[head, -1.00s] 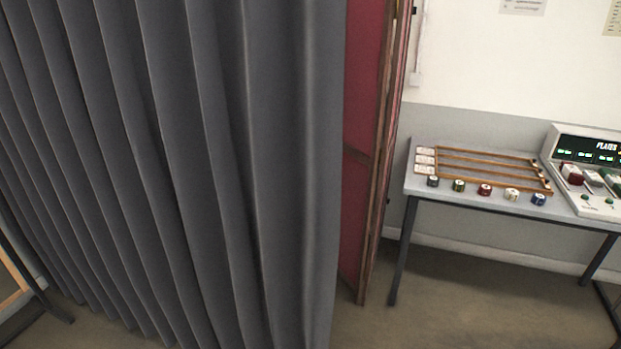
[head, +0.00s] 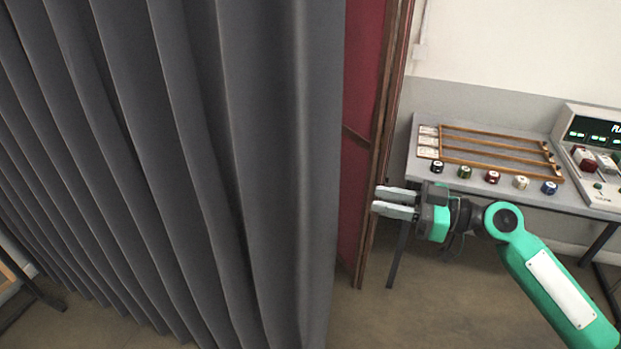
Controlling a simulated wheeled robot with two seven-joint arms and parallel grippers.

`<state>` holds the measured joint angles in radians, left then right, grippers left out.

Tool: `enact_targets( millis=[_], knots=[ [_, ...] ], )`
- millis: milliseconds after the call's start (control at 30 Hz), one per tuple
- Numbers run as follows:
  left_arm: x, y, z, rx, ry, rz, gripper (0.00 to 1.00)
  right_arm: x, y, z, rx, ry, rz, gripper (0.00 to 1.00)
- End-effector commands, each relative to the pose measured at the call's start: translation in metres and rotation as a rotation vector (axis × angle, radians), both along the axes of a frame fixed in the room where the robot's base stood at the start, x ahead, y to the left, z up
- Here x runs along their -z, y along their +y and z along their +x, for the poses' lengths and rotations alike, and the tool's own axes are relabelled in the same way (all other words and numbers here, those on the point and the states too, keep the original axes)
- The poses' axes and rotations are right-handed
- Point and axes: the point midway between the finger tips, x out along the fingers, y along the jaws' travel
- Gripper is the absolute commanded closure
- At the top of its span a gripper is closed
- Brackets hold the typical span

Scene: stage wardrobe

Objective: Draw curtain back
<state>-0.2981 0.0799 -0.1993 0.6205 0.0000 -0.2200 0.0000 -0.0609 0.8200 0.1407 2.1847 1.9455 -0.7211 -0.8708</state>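A dark grey pleated curtain (head: 190,150) hangs across the left and middle of the head view. Its right edge hangs free, in front of a red panel with a wooden frame (head: 362,120). My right gripper (head: 378,200) comes in from the right and points left at the curtain's edge. Its two pale fingers are apart with a gap between them and nothing in it. It is to the right of the curtain, apart from it in the picture. My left gripper is not in view.
A grey table (head: 425,178) stands at the right, behind my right arm. It bears a wooden rack (head: 495,146), several small coloured knobs and a control console (head: 597,150). A dark-legged frame (head: 30,290) stands at the lower left. Floor shows below the table.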

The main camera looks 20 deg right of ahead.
Motion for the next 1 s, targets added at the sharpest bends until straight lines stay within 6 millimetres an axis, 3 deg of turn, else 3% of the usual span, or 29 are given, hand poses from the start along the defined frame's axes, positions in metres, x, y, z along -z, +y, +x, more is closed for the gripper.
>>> enact_targets(
  millis=[267,700,1000],
  knots=[
    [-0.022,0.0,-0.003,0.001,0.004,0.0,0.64,-0.006,0.025,0.017,0.0,0.001,0.003,0.71],
    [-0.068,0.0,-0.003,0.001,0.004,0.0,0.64,-0.005,0.086,0.059,0.003,0.002,0.004,0.71],
    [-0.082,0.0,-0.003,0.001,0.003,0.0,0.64,-0.001,0.109,0.075,0.004,0.003,0.003,0.71]
  ],
)
